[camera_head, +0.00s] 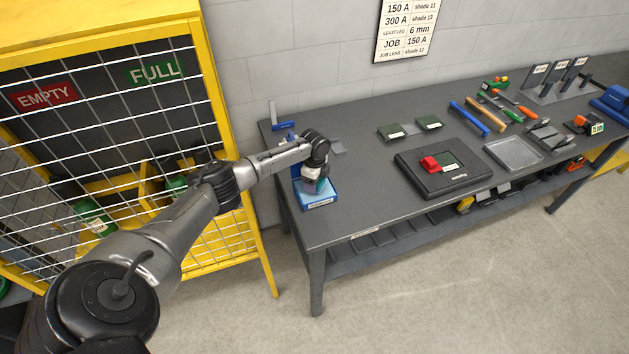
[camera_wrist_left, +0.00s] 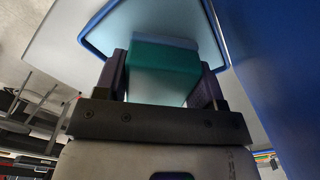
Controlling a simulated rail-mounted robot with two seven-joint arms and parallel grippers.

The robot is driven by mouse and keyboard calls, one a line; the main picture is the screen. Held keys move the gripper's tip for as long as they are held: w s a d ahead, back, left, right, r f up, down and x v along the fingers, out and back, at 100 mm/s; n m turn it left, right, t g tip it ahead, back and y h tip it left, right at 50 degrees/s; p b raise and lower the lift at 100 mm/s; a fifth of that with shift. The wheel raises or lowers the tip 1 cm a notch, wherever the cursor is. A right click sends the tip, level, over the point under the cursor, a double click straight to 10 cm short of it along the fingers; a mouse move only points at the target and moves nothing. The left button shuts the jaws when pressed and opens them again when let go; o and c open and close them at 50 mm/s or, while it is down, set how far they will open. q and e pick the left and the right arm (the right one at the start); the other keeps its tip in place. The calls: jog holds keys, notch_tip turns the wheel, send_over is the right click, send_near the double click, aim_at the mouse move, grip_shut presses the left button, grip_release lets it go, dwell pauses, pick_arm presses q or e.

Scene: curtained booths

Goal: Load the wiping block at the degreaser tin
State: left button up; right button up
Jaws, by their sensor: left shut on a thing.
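The wiping block, teal with a paler blue face, is between my left gripper's fingers in the left wrist view (camera_wrist_left: 160,78). My left gripper (camera_head: 314,184) is shut on it, at the blue degreaser tin (camera_head: 319,205) on the near left end of the bench. The tin is a shallow open tray with a label on its front; my gripper hides part of its inside. In the left wrist view, the tin's pale inside and blue rim (camera_wrist_left: 92,45) lie beyond the block. I cannot tell whether the block touches the tin. My right gripper is not in view.
The grey bench (camera_head: 365,215) is clear just right of the tin. A black case with a red block (camera_head: 429,163), green pads (camera_head: 391,131) and hand tools stand farther right. A yellow mesh cage (camera_head: 150,110) stands left of the bench, close to my left arm.

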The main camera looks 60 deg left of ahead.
pick_arm(q)
jog(key=shift+r+p, duration=1.55)
jog(key=shift+r, duration=0.35)
jog(key=shift+r+p, duration=1)
